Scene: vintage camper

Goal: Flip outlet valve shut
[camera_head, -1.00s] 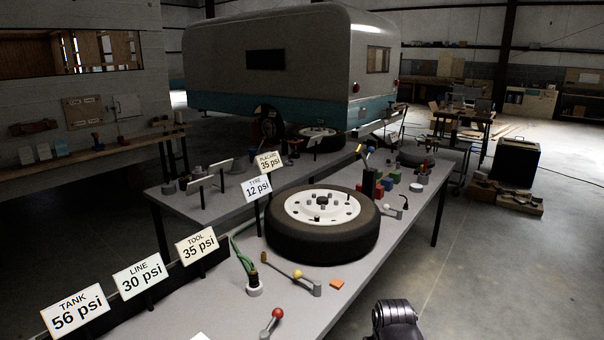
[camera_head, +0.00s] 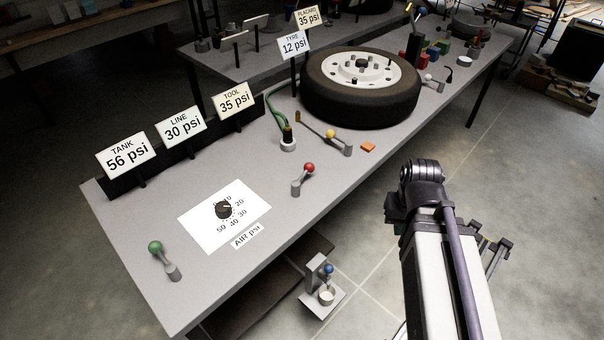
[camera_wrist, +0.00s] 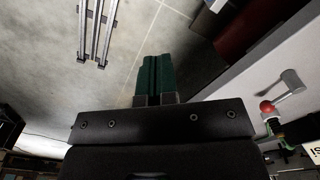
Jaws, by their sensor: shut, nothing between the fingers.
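No valve in view carries a readable outlet label, so I cannot tell which one it is. Ball-ended levers stand on the grey workbench (camera_head: 130,250): green (camera_head: 155,247) at front left, red (camera_head: 308,168) near the front edge, and yellow (camera_head: 330,134) beside a hose fitting. A blue-knobbed valve (camera_head: 328,269) sits lower, below the bench edge. In the wrist view my gripper (camera_wrist: 158,62) is shut and empty, its green fingers over the floor. The red lever (camera_wrist: 268,108) shows to its right, apart from it. The fingers are not clear in the head view.
A dial on a white AIR psi sheet (camera_head: 205,232) lies between the green and red levers. Sign cards (camera_head: 183,127) stand along the back edge. A wheel (camera_head: 360,88) lies on the bench. Right of the bench is open floor (camera_head: 545,200).

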